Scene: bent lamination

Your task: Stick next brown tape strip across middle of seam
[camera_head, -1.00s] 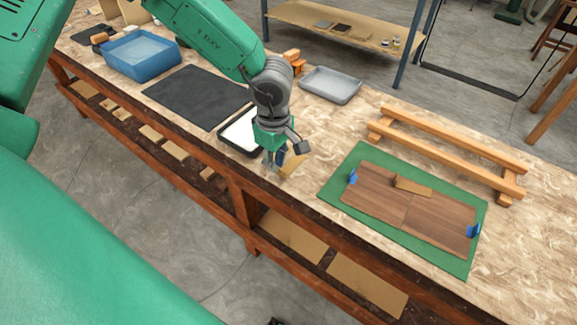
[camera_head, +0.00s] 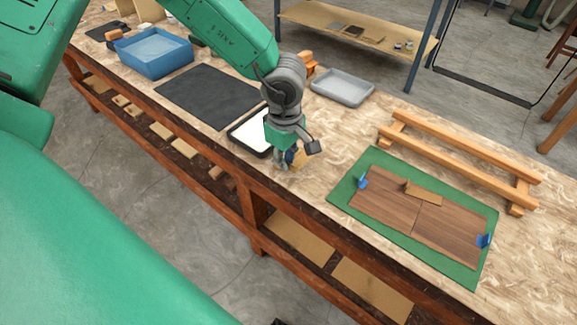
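Two brown wood boards (camera_head: 386,211) lie side by side on a green mat (camera_head: 345,196), meeting at a thin seam. One brown tape strip (camera_head: 424,194) lies across the seam near its far end; the middle of the seam shows bare. My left gripper (camera_head: 283,164) points down at the table's front edge, left of the mat and beside the white-filled tray. A tan piece (camera_head: 301,160) shows at its right side, partly hidden; I cannot tell whether it is held. The fingers are too small and covered to judge. My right gripper is not in view.
Blue pieces (camera_head: 362,181) sit at the boards' outer ends. A wooden rack (camera_head: 460,153) stands behind the mat. A black-rimmed tray (camera_head: 236,136), a black mat (camera_head: 200,97), a blue bin (camera_head: 148,66) and a grey tray (camera_head: 342,88) are on the left half.

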